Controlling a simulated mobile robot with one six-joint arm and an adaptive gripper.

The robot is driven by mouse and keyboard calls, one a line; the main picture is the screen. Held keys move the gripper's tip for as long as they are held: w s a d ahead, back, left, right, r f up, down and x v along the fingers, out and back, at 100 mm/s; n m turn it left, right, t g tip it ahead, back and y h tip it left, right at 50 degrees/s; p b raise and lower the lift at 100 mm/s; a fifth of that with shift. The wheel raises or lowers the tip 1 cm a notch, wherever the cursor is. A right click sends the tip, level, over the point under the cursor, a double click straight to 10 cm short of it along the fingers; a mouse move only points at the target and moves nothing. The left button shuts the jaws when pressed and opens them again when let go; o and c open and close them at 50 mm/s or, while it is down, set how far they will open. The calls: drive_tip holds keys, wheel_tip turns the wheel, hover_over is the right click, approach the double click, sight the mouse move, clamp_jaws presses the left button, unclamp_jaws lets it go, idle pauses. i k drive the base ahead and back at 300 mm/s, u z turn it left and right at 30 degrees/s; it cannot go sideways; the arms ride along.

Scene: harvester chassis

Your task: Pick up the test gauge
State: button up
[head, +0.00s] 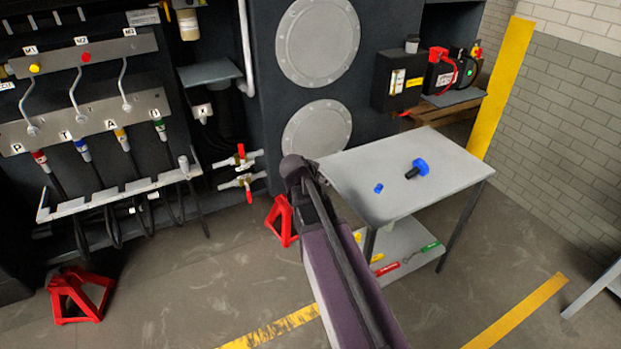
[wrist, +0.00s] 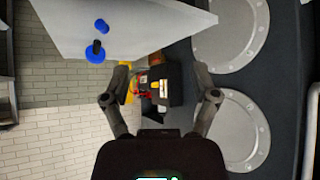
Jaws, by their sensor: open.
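A blue round piece with a black stem (head: 420,167), which looks like the test gauge, lies on the grey table top (head: 350,170). It also shows in the wrist view (wrist: 96,51), at upper left. A small separate blue piece (head: 378,188) lies to its left on the table, and it shows in the wrist view (wrist: 101,26) too. My gripper (wrist: 160,92) is open with its two fingers spread wide and nothing between them. In the head view my arm reaches up beside the table's left edge, and its fingers cannot be made out.
A lower shelf (head: 408,243) holds red, green and yellow handled tools. A black box (head: 398,80) and red-clamped equipment (head: 445,72) stand behind the table. Red stands (head: 80,293) are on the floor. Hoses and valves line the chassis at left. Most of the table top is clear.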

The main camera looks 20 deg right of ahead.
sight(420, 168)
drive_tip(key=z, duration=1.35)
